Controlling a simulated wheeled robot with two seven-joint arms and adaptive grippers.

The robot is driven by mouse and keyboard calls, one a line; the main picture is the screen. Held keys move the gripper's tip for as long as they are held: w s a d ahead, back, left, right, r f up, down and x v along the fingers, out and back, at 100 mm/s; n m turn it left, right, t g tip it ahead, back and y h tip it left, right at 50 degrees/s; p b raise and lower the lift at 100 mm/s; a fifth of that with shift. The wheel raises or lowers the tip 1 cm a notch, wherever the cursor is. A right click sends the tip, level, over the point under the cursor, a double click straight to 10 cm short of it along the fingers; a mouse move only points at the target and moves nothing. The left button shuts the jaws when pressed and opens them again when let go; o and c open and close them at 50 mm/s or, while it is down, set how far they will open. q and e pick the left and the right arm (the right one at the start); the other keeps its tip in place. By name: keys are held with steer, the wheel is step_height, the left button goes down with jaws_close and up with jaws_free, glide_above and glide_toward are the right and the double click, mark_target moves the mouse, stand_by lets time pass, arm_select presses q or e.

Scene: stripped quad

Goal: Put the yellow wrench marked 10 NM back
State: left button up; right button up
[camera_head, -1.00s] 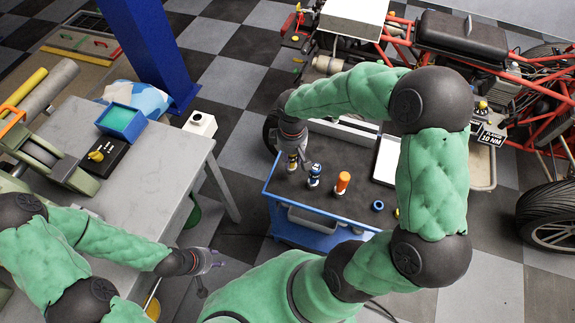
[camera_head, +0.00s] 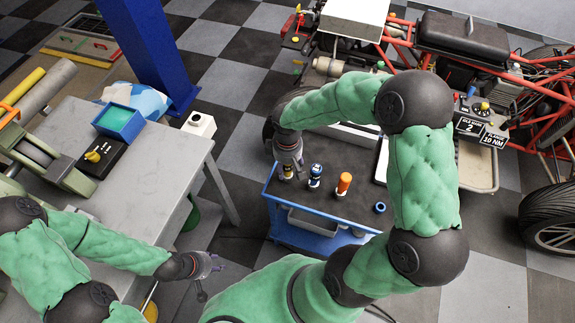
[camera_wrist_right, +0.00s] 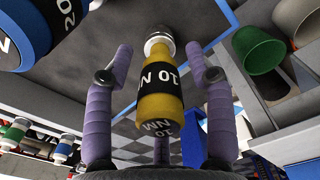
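The yellow wrench (camera_wrist_right: 160,100), with a black band marked 10 N, shows in the right wrist view between the fingers of my right gripper (camera_wrist_right: 160,75). Gaps show between it and both spread fingers. In the head view my right gripper (camera_head: 289,160) is low over the left end of the blue cart, around the yellow wrench (camera_head: 287,174), which is mostly hidden by the fingers. My left gripper (camera_head: 208,268) hangs empty beside the grey table, its fingers apart.
A blue-banded wrench (camera_head: 315,177) and an orange one (camera_head: 344,184) stand to the right on the cart (camera_head: 330,205). A blue ring (camera_head: 380,208) lies there too. The grey table (camera_head: 150,185) stands left.

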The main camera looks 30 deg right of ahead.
arm_select(q)
step_height(320, 180, up, 4)
steer(key=p, duration=0.4)
steer(key=shift+r, duration=0.15)
arm_select(e)
step_height(320, 180, up, 12)
steer(key=shift+r, duration=0.15)
arm_select(q)
steer(key=shift+s, duration=0.15)
